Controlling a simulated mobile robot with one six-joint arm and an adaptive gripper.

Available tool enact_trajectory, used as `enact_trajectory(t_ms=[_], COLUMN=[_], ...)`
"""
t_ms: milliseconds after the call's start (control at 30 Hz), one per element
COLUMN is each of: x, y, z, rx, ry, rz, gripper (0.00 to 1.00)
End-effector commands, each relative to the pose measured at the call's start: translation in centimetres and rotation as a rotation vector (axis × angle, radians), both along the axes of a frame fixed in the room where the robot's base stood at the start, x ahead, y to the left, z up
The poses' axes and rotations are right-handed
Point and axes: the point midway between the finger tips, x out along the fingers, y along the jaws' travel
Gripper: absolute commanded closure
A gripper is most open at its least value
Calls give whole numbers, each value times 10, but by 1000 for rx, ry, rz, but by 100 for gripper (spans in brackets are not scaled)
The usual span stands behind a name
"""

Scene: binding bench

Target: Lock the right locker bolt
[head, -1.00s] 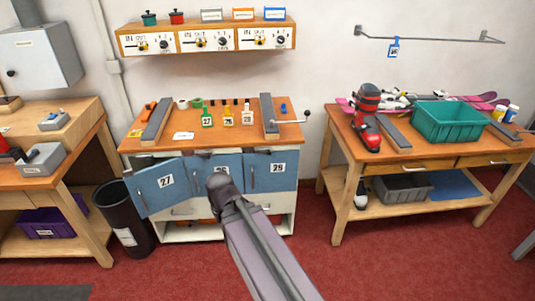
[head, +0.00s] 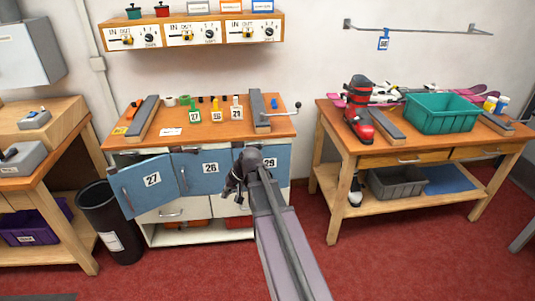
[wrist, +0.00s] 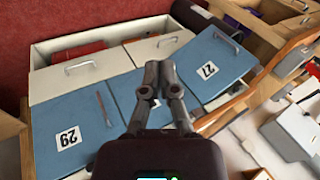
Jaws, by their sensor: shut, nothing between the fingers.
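The right locker door (head: 281,180), blue and numbered 29, looks closed at the right end of the row; my wrist covers part of it in the head view. In the wrist view the same door (wrist: 85,150) is at the left. A slim dark upright bar (wrist: 104,110) on it may be its bolt or handle; whether it is locked cannot be told. My gripper (head: 234,188) is shut and empty, in front of the middle and right doors. In the wrist view its fingertips (wrist: 159,70) lie together over the middle door, apart from the bar.
The middle locker door (head: 203,182) looks closed; the left door 27 (head: 150,198) stands ajar, swung outward. Drawers and an open shelf lie below. A black bin (head: 105,225) stands at left. A bench with a teal crate (head: 440,113) is at right. The red floor between is clear.

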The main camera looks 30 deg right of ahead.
Motion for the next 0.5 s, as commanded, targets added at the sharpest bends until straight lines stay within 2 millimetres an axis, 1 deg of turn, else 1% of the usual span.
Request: enact_trajectory(t_ms=[33,100,167,367,467,500], x=[13,25,34,64,77,82], y=[-14,-28,-42,-91,-119,-131], z=[-8,-10,-12,-16,-17,-17], rx=[29,70,104,216,269,290], ry=[-19,-50,-76,-166,-214,-234], rz=[-26,-60,-87,-186,-236,-257], gripper=[100,100,100,100,100,100])
